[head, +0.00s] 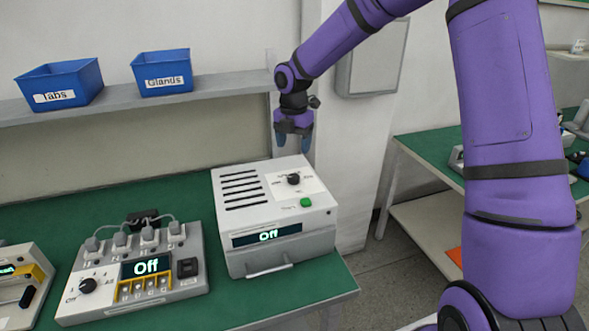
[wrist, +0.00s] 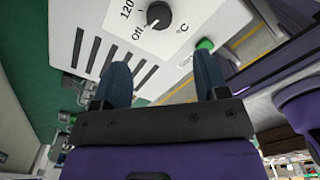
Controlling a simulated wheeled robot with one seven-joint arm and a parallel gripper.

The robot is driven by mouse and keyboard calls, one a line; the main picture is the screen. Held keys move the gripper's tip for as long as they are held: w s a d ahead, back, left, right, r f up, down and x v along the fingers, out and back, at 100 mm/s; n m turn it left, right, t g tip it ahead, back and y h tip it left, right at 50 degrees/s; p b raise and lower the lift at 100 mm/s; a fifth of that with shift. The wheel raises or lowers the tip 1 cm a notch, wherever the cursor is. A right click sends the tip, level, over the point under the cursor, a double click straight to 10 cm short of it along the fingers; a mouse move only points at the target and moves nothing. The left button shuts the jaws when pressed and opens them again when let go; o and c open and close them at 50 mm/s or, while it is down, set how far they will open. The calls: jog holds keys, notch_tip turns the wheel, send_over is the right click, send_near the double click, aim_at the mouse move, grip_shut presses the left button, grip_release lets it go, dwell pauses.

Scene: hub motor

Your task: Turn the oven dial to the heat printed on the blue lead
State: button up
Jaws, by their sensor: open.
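The oven (head: 235,215) is a white box with vent slots on the green bench, its display reading "Off". Its black dial (head: 293,179) is on top, beside a green button (head: 305,202). In the wrist view the dial (wrist: 158,15) is at the top, with "Off", "120" and "°C" printed around it. My gripper (head: 293,142) is above and behind the oven, fingers pointing down. In the wrist view its two blue fingers (wrist: 163,85) are apart with nothing between them, and the dial lies beyond them. I cannot make out a blue lead or any heat printed on one.
A grey test unit (head: 140,275) with several plugged cables, a dial and an "Off" display stands left of the oven. Blue bins marked "Tabs" (head: 60,84) and "Glands" (head: 162,72) sit on the shelf (head: 215,88). A white pillar (head: 345,170) stands close behind the oven.

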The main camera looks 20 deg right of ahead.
aim_at(294, 177)
notch_tip(294, 177, down, 11)
jog(key=shift+w, duration=0.1)
dwell(0.5)
jog(key=c, duration=0.9)
